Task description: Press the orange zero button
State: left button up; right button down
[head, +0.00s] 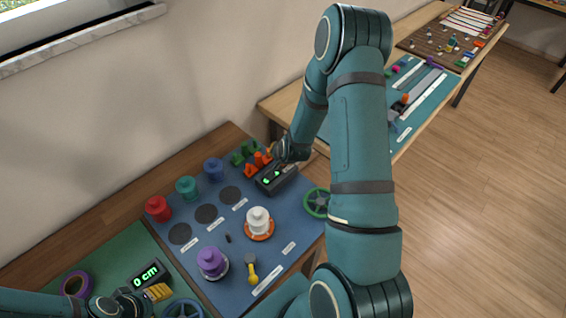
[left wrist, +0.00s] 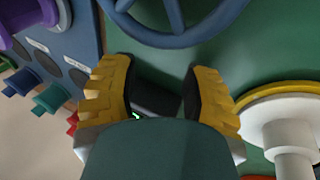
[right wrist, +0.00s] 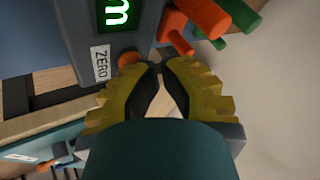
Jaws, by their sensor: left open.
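The orange zero button (right wrist: 129,59) shows in the right wrist view, beside a white label reading ZERO (right wrist: 102,65) on a dark display box (right wrist: 125,20) with green glowing characters. My right gripper (right wrist: 159,68) looks shut and empty, its fingertips right by the button; I cannot tell whether they touch it. In the head view the display box (head: 277,180) sits at the mat's back right, and my right gripper (head: 280,152) hides its far end. My left gripper (left wrist: 163,72) is open and empty; in the head view it (head: 157,293) is beside another display reading 0 cm (head: 146,272).
Orange pegs (head: 256,165) and green pegs (head: 243,152) stand close to my right gripper. A blue wheel (left wrist: 175,30) is near my left gripper.

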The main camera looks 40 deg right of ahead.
jog(key=shift+r, duration=0.1)
pick_arm(q)
jog(key=shift+r+p, duration=0.35)
pick_arm(e)
jog(key=shift+r, duration=0.7)
pick_arm(q)
jog(key=shift+r+p, duration=1.45)
pick_arm(e)
jog(key=shift+r, duration=2.55)
jog(key=shift+f, duration=0.1)
